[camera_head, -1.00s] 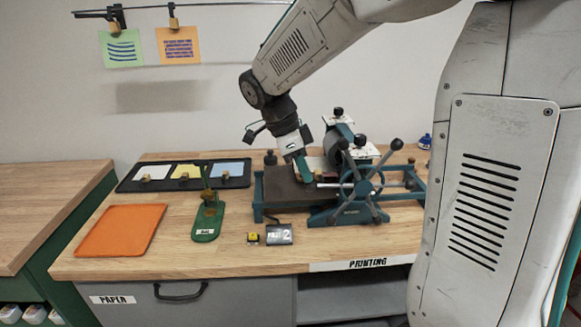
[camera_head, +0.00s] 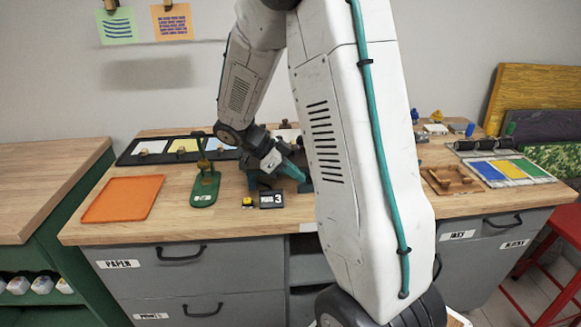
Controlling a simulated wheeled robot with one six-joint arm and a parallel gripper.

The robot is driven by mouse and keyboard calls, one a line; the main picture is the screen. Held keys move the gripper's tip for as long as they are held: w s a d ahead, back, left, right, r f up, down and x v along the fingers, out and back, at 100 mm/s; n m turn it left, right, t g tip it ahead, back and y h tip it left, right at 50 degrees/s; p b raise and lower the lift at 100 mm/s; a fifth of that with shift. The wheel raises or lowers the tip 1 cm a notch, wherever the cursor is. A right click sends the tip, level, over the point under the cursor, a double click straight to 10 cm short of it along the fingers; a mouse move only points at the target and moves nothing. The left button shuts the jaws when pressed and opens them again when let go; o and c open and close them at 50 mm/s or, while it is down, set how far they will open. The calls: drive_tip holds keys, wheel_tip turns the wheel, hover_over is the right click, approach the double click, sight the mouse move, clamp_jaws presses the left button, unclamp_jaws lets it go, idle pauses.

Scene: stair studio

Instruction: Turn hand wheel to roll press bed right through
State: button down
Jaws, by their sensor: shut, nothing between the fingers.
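My gripper (camera_head: 290,170) is shut and empty, its teal fingers low over the left part of the roller press (camera_head: 252,176). My arm stands in front of most of the press. The hand wheel is hidden behind the arm, as is most of the roller, so I cannot tell how the wheel is turned or how far the bed has run. Whether the fingertips touch the press is not clear.
A counter (camera_head: 271,199) reading 3 and a small yellow-topped block (camera_head: 247,202) sit in front of the press. A green stand (camera_head: 205,190), an orange mat (camera_head: 123,198) and a black paper tray (camera_head: 128,158) are left. A wooden tray (camera_head: 452,180) and colour strips (camera_head: 507,170) are right.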

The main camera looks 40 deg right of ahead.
drive_tip(key=shift+s+d+f, duration=0.1)
drive_tip(key=shift+s+f, duration=0.05)
drive_tip(key=shift+f, duration=0.2)
idle(0.4)
drive_tip(key=w+a+r, duration=0.6)
drive_tip(key=w+a, duration=0.2)
drive_tip(key=a, duration=0.1)
drive_tip(key=shift+w, duration=0.35)
